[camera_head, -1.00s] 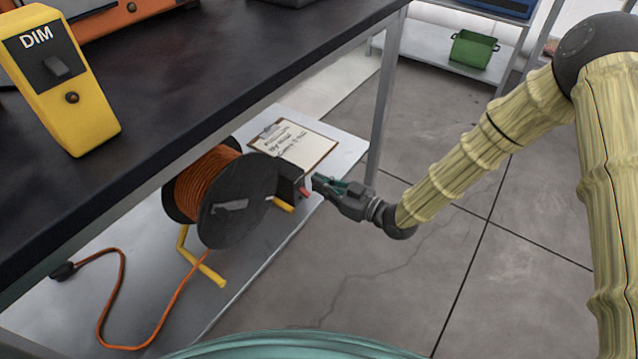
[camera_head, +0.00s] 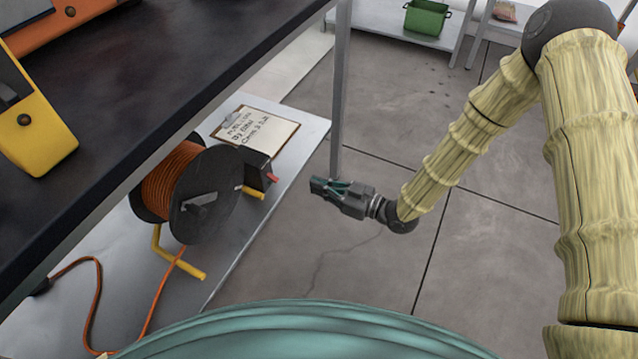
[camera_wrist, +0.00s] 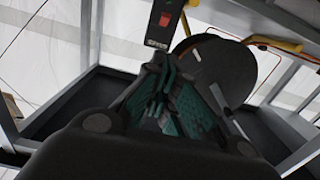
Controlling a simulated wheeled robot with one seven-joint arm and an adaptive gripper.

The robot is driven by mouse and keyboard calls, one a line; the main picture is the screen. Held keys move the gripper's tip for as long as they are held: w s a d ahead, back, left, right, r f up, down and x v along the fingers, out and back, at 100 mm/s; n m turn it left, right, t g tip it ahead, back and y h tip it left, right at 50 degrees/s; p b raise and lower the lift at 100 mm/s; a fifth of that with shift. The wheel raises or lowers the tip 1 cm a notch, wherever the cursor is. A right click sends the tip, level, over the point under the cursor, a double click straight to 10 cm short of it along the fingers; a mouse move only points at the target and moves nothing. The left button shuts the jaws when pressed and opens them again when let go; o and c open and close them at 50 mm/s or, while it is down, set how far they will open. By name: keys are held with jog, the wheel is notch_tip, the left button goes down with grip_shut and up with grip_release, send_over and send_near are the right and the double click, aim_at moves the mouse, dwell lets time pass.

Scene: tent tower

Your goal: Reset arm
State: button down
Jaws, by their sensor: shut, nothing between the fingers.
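My gripper (camera_head: 318,187) is shut and empty. In the head view it hangs in open air to the right of the lower shelf's edge, pointing left. The arm reaches it from the upper right, bent at an elbow. In the wrist view the teal-padded fingers (camera_wrist: 178,105) are closed together, with the dark round reel and its box with a red switch beyond them. The orange cable reel (camera_head: 200,190) stands on the lower shelf, apart from my gripper by a clear gap.
A clipboard (camera_head: 262,135) lies on the lower shelf (camera_head: 235,235). A table leg (camera_head: 341,90) stands behind my gripper. A green bin (camera_head: 427,18) sits far back. The floor to the right is clear.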

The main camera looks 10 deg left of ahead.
jog(key=s+d+f+m+h, duration=0.4)
jog(key=s+d+f+h, duration=0.1)
jog(key=d+f, duration=0.3)
jog(key=s+d+f+m+h, duration=0.4)
jog(key=s+d+f+m, duration=0.1)
jog(key=d+f, duration=0.25)
jog(key=s+d+f+m+g+h, duration=0.2)
jog(key=s+d+m+h, duration=0.15)
jog(key=s+d, duration=0.6)
jog(key=s+d+f+m+g+h, duration=0.2)
jog(key=s+d+m+g+h, duration=0.15)
jog(key=s+d, duration=0.65)
notch_tip(320, 180, up, 35)
jog(key=s+a+p, duration=0.1)
jog(key=p, duration=3.3)
jog(key=shift+n+t+h, duration=0.3)
jog(key=shift+t+h, duration=0.1)
jog(key=shift+t, duration=0.05)
jog(key=shift+a+f, duration=0.15)
jog(key=shift+a, duration=0.05)
